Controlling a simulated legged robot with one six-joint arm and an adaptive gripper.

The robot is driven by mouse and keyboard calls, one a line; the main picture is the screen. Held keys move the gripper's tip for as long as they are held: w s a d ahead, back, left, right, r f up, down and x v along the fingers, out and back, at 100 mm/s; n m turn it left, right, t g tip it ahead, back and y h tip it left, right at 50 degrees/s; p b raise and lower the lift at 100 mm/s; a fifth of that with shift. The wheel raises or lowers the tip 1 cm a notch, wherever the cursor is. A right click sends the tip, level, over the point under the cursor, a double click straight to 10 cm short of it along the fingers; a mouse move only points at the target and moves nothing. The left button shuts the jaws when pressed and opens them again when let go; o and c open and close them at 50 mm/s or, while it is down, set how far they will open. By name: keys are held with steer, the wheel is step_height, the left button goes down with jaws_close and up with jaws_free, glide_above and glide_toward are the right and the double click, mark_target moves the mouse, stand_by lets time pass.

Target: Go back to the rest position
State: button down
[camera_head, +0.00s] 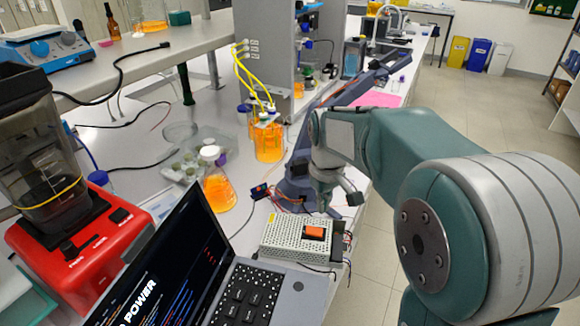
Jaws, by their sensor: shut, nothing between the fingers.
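My gripper (323,203) hangs from the end of my teal and grey arm, pointing down near the right edge of the bench. It is small in the view, partly overlapped by the wrist, and appears shut with nothing held. It is above and beyond the perforated metal power supply (288,243), which has an orange switch. A dark blue jointed device (298,180) stands close behind and left of my gripper; whether they touch cannot be told.
A laptop (185,270) lies open in front, with a red machine (80,255) to its left. A flask of orange liquid (219,190) and an orange-filled beaker with yellow tubes (268,142) stand left of my gripper. The floor (455,110) beyond the bench's right is clear.

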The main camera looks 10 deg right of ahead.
steer(key=s+r+m+t, duration=0.2)
steer(key=s, duration=0.8)
steer(key=s+r+m+t, duration=0.2)
steer(key=s+r+t, duration=0.1)
steer(key=s, duration=0.8)
steer(key=shift+m+t, duration=0.3)
steer(key=shift+m, duration=0.1)
